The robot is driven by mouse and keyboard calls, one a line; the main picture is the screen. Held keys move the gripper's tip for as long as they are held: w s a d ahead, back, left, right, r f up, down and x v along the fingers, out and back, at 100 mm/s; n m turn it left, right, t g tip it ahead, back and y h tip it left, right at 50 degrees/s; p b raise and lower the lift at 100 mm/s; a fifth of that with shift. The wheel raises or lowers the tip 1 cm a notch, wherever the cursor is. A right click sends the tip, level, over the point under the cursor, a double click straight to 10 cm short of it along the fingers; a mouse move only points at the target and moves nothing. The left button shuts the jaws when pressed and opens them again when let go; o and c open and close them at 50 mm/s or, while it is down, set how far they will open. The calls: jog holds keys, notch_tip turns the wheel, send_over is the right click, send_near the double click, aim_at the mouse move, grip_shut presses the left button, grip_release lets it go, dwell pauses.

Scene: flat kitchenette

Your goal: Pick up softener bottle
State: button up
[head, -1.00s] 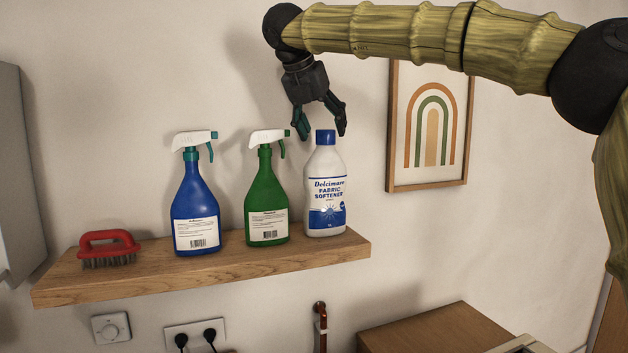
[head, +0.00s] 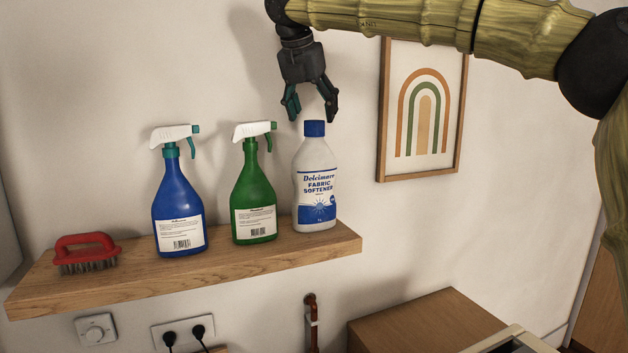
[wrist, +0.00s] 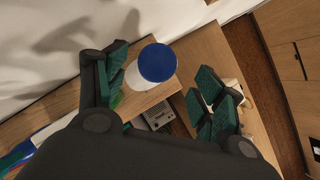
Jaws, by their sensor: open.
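The softener bottle (head: 315,180) is white with a blue cap and a blue-and-white "Fabric Softener" label. It stands upright at the right end of the wooden shelf (head: 130,289). My gripper (head: 311,112) is open and points down just above the bottle's cap, apparently with nothing in it. In the wrist view the blue cap (wrist: 157,63) lies between the fingers, closer to the left finger. My gripper's fingers (wrist: 162,95) are spread wide there, and the bottle's lower body is mostly hidden under the cap.
A green spray bottle (head: 254,195) stands close to the softener's left, with a blue spray bottle (head: 178,205) further left. A red brush (head: 86,252) lies at the shelf's left end. A framed picture (head: 421,110) hangs at the right. A wooden cabinet (head: 425,325) is below.

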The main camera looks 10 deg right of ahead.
aim_at(314, 121)
jog(key=p+x, duration=0.1)
jog(key=x, duration=0.1)
jog(key=p+x, duration=0.1)
jog(key=x, duration=0.1)
jog(key=shift+w, duration=0.35)
jog(key=shift+f, duration=0.3)
jog(key=shift+s, duration=0.15)
grip_shut()
jog(key=shift+r, duration=0.1)
